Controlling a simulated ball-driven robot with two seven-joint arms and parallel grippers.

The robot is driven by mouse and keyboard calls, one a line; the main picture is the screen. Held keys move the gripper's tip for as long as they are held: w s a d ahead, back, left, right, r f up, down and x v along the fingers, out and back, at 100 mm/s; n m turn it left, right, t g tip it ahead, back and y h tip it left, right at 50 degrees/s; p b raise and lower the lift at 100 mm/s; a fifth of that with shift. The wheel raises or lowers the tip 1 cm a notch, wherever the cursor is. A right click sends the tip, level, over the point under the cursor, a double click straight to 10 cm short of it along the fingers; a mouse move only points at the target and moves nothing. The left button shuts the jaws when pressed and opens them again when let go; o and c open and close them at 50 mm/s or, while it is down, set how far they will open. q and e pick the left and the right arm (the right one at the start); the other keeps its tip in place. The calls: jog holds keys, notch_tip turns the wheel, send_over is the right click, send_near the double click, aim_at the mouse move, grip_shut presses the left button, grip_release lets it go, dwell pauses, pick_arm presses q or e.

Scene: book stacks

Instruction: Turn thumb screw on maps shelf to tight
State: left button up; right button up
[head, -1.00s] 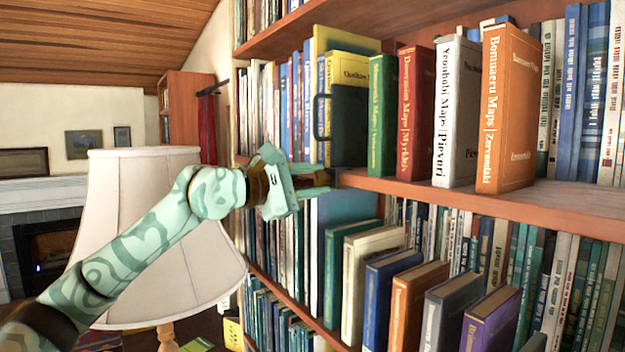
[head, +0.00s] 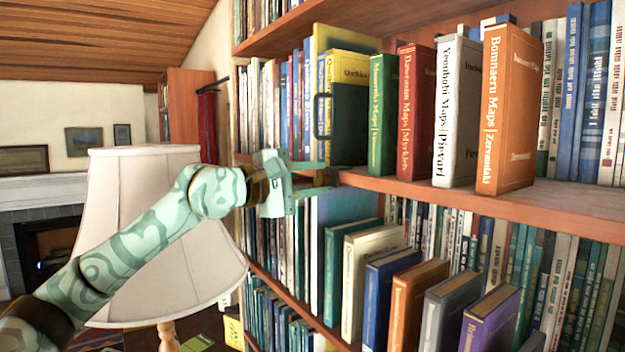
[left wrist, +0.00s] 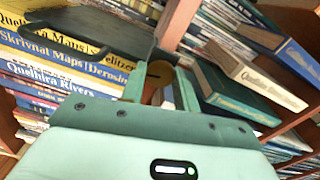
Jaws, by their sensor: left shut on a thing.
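The maps shelf (head: 430,195) is a reddish-brown wooden board holding upright map books. My left gripper (head: 328,178), pale green, is at the front edge of this shelf, by its left part below the black bookend. In the left wrist view its two fingers (left wrist: 161,88) are closed on the sides of a brownish, rounded thumb screw (left wrist: 154,82). The fingers and gripper body hide much of the screw, and its marking or tightness cannot be read. In the head view the screw itself is not clear. My right gripper is not in view.
A black bookend (head: 321,116) stands close above the gripper. Green (head: 382,115), red (head: 417,112), white and orange map books stand to the right. A lower row of books (head: 370,270) sits beneath. A white lampshade (head: 150,270) stands behind my left arm.

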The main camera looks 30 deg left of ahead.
pick_arm(q)
jog(key=o, duration=1)
jog(key=shift+f, duration=0.1)
jog(key=shift+c, duration=0.2)
jog(key=b+v, duration=1)
jog(key=v, duration=0.6)
jog(key=shift+s, duration=0.2)
